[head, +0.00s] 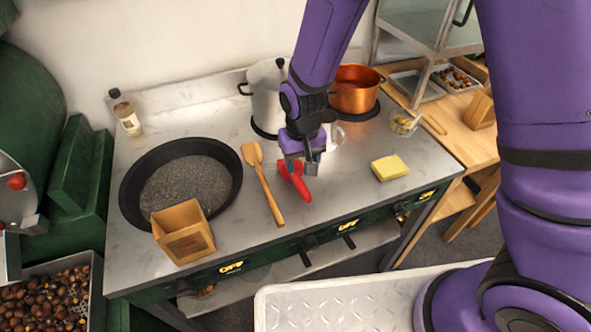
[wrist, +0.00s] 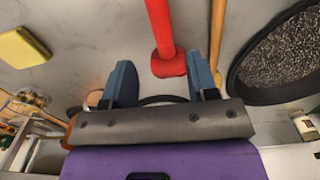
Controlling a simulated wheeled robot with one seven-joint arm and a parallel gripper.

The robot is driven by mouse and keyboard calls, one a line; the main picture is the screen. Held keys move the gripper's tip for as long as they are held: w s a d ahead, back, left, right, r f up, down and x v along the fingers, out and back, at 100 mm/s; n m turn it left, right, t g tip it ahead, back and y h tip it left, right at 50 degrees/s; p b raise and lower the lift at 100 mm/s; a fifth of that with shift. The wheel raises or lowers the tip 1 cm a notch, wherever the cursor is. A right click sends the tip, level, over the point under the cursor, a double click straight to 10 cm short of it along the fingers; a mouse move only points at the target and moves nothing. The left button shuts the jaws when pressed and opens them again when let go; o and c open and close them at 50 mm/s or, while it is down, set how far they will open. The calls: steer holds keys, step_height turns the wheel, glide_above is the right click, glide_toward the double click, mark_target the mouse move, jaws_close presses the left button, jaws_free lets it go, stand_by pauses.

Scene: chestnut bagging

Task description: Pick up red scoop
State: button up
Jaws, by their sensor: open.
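The red scoop (head: 301,188) lies on the grey metal stove top, between the wooden spatula and the yellow sponge. My gripper (head: 306,166) is above the scoop's far end, pointing down. In the wrist view the scoop (wrist: 161,30) runs from the top edge down to a thick rounded end, which lies between and beyond the two blue fingertips of my gripper (wrist: 163,75). The fingers are apart, with nothing held between them. Part of the scoop is hidden by my gripper in the head view.
A wooden spatula (head: 265,187) lies close to the scoop's left. A black pan (head: 128,190) and a paper bag (head: 184,234) stand further left. A silver pot (head: 265,98) and copper pot (head: 353,96) stand behind. A yellow sponge (head: 390,168) lies right; bare stove top surrounds it.

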mark_target(299, 181)
step_height(299, 181, down, 5)
steer(key=shift+w+a+f, duration=0.1)
steer(key=shift+f, duration=1.1)
steer(key=shift+w+a+f, duration=0.1)
steer(key=shift+f, duration=1.1)
steer(key=shift+c, duration=0.4)
jaws_close()
